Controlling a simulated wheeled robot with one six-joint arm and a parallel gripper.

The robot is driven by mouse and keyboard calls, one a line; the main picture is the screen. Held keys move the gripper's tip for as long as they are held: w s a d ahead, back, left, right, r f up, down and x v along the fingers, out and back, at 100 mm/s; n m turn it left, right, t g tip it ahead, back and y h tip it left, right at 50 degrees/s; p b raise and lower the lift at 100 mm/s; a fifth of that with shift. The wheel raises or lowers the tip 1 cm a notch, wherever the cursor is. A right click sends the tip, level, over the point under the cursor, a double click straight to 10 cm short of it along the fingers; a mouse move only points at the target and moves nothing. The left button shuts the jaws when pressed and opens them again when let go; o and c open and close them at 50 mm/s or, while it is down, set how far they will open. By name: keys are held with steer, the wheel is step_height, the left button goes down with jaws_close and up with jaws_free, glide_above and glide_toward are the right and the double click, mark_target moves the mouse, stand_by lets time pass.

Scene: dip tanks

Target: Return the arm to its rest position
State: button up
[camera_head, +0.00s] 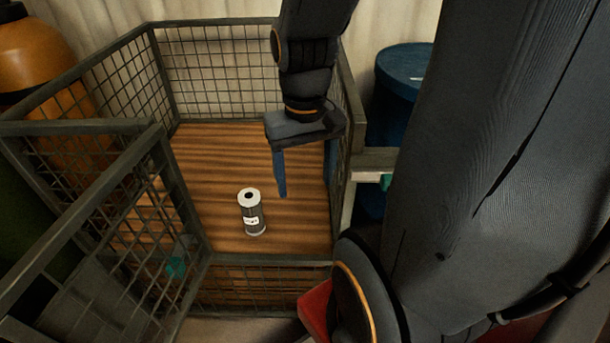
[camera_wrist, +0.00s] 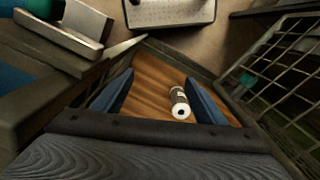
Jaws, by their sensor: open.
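My gripper (camera_head: 305,168) points down inside a wire-mesh cage (camera_head: 222,22), above its wooden floor (camera_head: 245,150). In the wrist view my gripper (camera_wrist: 160,97) shows two blue fingers spread apart with nothing held between them. A small cylinder with a white top and a label (camera_head: 251,212) stands upright on the wooden floor, to the left of and nearer than the fingers. The cylinder (camera_wrist: 180,103) also shows in the wrist view, below the fingers and close to the right one in the picture. My arm fills the right side of the head view.
The cage's mesh walls enclose my gripper, with the right wall (camera_head: 346,100) close by. A blue drum (camera_head: 402,68) stands outside on the right. An orange rounded vessel (camera_head: 30,55) stands at the left. A perforated light tray (camera_wrist: 170,12) lies outside the cage.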

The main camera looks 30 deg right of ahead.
steer(key=shift+a+r, duration=0.1)
steer(key=a+r+n+p, duration=0.2)
steer(key=a+r+p, duration=0.1)
steer(key=a+p, duration=0.3)
steer(key=shift+a+r+n+p, duration=0.3)
steer(key=shift+a+r, duration=0.1)
steer(key=shift+a, duration=0.15)
